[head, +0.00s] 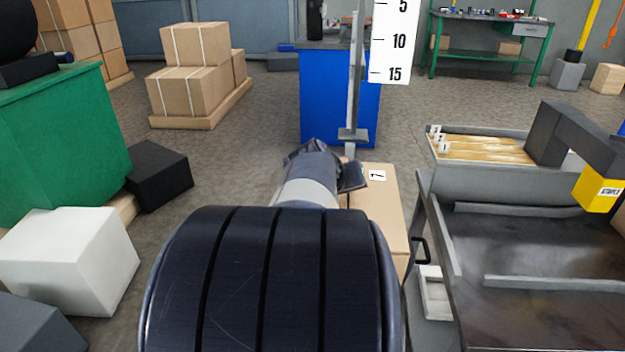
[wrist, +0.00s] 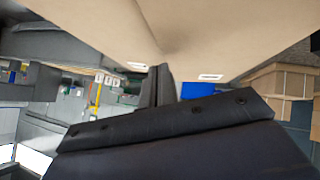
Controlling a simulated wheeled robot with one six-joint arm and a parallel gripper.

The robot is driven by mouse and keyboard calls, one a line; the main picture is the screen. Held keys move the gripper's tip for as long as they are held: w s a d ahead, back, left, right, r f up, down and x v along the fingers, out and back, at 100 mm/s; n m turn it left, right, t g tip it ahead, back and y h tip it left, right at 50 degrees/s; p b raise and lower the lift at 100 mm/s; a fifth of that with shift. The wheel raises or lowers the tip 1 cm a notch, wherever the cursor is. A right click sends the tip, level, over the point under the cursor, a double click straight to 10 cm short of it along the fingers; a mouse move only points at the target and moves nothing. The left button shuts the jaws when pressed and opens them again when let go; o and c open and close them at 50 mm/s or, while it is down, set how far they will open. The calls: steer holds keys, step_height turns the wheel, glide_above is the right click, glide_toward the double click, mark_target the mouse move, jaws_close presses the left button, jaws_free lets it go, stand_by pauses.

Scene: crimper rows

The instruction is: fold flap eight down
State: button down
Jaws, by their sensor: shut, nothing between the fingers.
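A cardboard box (head: 385,205) stands past my arm in the head view. Its top carries a white label (head: 377,175) with a sideways mark like a 7. In the wrist view a broad tan cardboard surface (wrist: 220,25) fills the top, with two small white labels too slanted to read. I cannot tell which flap is number eight. My gripper (wrist: 160,72) is shut and empty, its fingertips close to the cardboard; I cannot tell if they touch. In the head view my arm hides part of the box.
A grey bench (head: 540,250) with rails and a yellow stapler head (head: 598,190) stands close on the right. A white block (head: 70,255), a black box (head: 157,175) and a green cabinet (head: 70,135) are on the left. A blue cabinet (head: 325,95) stands behind.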

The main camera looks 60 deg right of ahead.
steer(key=shift+w+r+p, duration=0.1)
steer(key=shift+r+p, duration=0.55)
steer(key=shift+r, duration=0.4)
steer(key=r+p, duration=0.2)
steer(key=r, duration=0.2)
steer(key=shift+w+a+p, duration=0.1)
steer(key=shift+a+p, duration=0.15)
steer(key=shift+p, duration=0.15)
steer(key=s+p+v, duration=0.2)
steer(key=v, duration=0.6)
steer(key=w+d+f+m+g+y+p, duration=0.1)
steer(key=w+d+m+g+y+p, duration=0.15)
steer(key=w+m+g+p, duration=0.55)
steer(key=w+d+f+m+g+y+p, duration=0.1)
steer(key=w+d+m+g+y+p, duration=0.25)
steer(key=m, duration=0.85)
steer(key=shift+t+h, duration=0.4)
steer(key=shift+t, duration=0.25)
steer(key=x, duration=0.2)
steer(key=f+x, duration=0.1)
steer(key=x, duration=0.2)
steer(key=a+x, duration=0.1)
steer(key=x, duration=0.2)
steer(key=shift+w+f, duration=0.2)
steer(key=shift+w, duration=0.05)
step_height(320, 180, down, 3)
steer(key=shift+r, duration=0.2)
steer(key=shift+d+f, duration=0.1)
steer(key=shift+f, duration=0.5)
